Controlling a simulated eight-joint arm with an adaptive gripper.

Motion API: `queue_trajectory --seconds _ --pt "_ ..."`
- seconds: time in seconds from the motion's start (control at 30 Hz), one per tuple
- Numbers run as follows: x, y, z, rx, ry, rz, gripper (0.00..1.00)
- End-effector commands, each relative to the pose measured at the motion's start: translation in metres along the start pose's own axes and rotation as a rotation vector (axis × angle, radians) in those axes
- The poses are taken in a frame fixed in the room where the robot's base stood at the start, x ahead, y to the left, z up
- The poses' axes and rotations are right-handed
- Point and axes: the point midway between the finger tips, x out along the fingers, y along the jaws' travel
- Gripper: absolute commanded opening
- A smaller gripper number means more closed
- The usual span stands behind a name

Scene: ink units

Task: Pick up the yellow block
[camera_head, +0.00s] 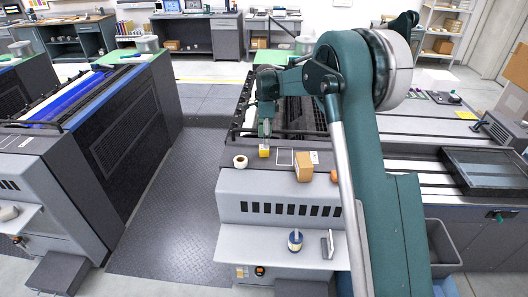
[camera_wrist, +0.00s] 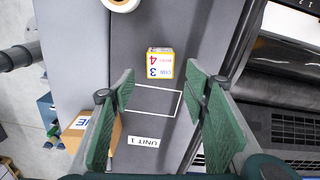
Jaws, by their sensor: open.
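The yellow block (camera_head: 264,151) stands on the dark top of the near printing unit, just below my gripper (camera_head: 265,132) in the head view. In the wrist view the block (camera_wrist: 160,64) shows a white face with printed marks, including a 3 and a 4, and yellow edges. My gripper (camera_wrist: 160,82) is open, with its two green fingers spread left and right of the block's line. The block appears beyond the fingertips, and nothing is between the fingers. It lies just outside a white outlined rectangle (camera_wrist: 156,100).
A white tape roll (camera_head: 240,161) lies left of the block. A cardboard box (camera_head: 304,167) stands to its right; in the wrist view it (camera_wrist: 77,128) is close to the left finger. Rollers and grilles lie behind. A shelf below holds a blue-and-white container (camera_head: 295,241).

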Motion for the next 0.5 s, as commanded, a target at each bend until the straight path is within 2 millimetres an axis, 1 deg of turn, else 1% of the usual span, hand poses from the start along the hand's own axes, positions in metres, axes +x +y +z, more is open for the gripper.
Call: queue_trajectory --seconds 0.1,0.2,0.5 --pt "0.010 0.000 0.000 0.000 0.000 0.000 0.45" --pt "0.015 0.000 0.000 0.000 0.000 0.000 0.45" --pt "0.016 0.000 0.000 0.000 0.000 0.000 0.45"
